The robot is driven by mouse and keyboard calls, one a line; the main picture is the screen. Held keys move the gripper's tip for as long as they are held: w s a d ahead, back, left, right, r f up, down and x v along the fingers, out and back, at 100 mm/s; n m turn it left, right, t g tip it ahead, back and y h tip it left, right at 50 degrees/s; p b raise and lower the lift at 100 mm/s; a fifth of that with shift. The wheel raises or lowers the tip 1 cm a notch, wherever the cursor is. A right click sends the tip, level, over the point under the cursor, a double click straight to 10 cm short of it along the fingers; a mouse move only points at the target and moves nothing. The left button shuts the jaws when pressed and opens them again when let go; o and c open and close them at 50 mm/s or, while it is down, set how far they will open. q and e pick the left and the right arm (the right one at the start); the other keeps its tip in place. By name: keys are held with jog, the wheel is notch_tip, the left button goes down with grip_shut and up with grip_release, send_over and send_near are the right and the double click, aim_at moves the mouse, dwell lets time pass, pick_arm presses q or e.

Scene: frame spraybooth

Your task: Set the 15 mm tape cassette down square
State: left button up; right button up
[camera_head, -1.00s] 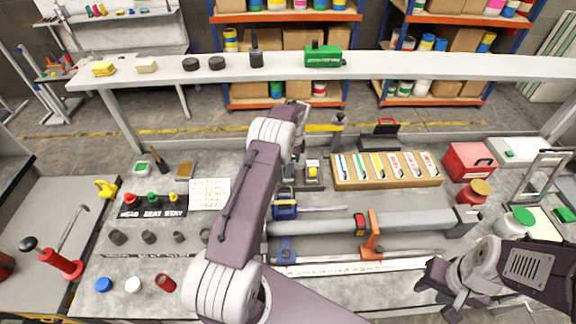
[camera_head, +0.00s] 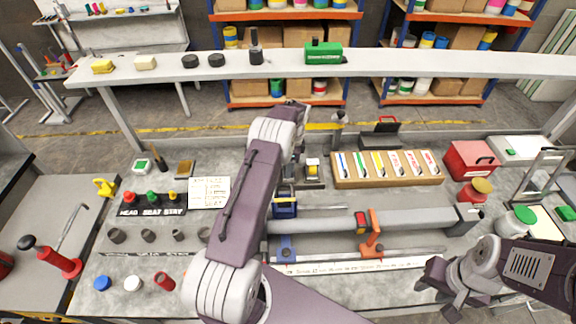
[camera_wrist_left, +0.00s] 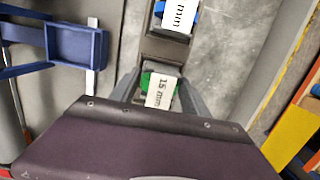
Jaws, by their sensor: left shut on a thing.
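The 15 mm tape cassette shows in the left wrist view as a green block with a white "15 mm" label (camera_wrist_left: 161,92). My left gripper (camera_wrist_left: 162,100) is shut on it, with one grey finger at each side. The cassette is over or in the near end of a dark tray (camera_wrist_left: 165,50); I cannot tell whether it touches the tray floor. A blue cassette (camera_wrist_left: 178,15) with a partly cut-off "mm" label sits farther along. In the head view my left arm hides most of the left gripper and the green cassette. My right gripper (camera_head: 438,297) is open and empty at the lower right.
A blue tape tool (camera_head: 284,206) stands just below the tray area, and its blue frame shows in the left wrist view (camera_wrist_left: 75,42). A wooden rack (camera_head: 390,181) of labelled boxes is to the right. A grey tube (camera_head: 405,220) crosses the bench in front.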

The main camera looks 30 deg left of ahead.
pick_arm(q)
jog(key=shift+f, duration=0.2)
dwell(0.5)
jog(key=o, duration=2)
jog(key=shift+c, duration=0.2)
jog(key=shift+r, duration=0.1)
jog(key=shift+r+p, duration=1.95)
jog(key=shift+r, duration=0.95)
